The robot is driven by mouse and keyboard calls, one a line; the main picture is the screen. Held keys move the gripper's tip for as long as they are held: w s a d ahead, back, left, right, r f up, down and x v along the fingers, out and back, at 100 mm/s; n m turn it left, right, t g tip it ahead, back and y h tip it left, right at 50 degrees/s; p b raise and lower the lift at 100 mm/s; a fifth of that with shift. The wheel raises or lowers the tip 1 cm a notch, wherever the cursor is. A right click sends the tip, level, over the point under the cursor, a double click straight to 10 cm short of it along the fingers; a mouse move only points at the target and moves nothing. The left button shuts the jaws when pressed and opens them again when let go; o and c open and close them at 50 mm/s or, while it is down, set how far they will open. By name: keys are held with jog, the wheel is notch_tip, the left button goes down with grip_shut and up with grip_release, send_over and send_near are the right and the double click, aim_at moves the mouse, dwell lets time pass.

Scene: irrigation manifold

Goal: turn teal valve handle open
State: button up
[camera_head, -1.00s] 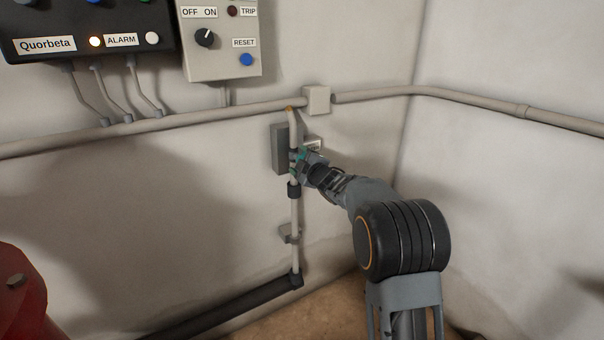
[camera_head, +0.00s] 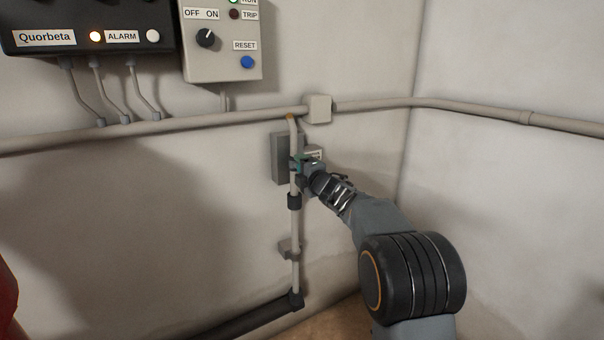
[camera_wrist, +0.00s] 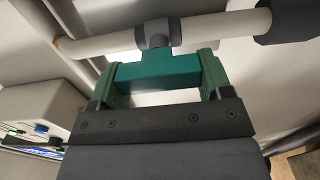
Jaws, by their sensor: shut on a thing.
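The teal valve handle (camera_wrist: 157,70) shows in the wrist view as a block lying crosswise between the two green fingers of my gripper (camera_wrist: 160,85). The fingers are shut on its two ends. A dark grey valve body (camera_wrist: 153,35) joins the handle to the pale pipe (camera_wrist: 215,27) behind it. In the head view my gripper (camera_head: 308,166) is at the upright pipe (camera_head: 295,240), and only a small bit of teal handle (camera_head: 298,158) shows there. My wrist partly hides the valve.
A grey box (camera_head: 282,158) is on the wall behind the upright pipe. A long conduit (camera_head: 200,124) runs across above, with a junction box (camera_head: 318,108). The grey control panel (camera_head: 221,45) and the black Quorbeta panel (camera_head: 85,25) hang at upper left. The right wall is close by.

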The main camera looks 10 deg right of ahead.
dwell(0.3)
jog(key=o, duration=0.9)
jog(key=v, duration=1.4)
jog(key=shift+w+r, duration=0.1)
jog(key=shift+r, duration=0.05)
jog(key=s+d+r+m+g+h+p, duration=0.2)
jog(key=s+r+m+g+h+p, duration=0.2)
jog(key=s+r+m+h+p, duration=0.65)
jog(key=s+a+m+g+y+p, duration=0.1)
jog(key=s+a+m+g+p, duration=0.1)
jog(key=s+p, duration=0.3)
jog(key=s+a+f+m+g+y+p, duration=0.1)
jog(key=s+a+m+g+y+p, duration=0.1)
jog(key=s+m+g+p, duration=0.2)
jog(key=s+a+f+m+g+y+p, duration=0.1)
jog(key=s+a+m+g+y+p, duration=0.1)
jog(key=s+m+p, duration=0.3)
jog(key=shift+s+f+g+p, duration=0.15)
jog(key=shift+s+g+p, duration=0.55)
jog(key=shift+s, duration=0.9)
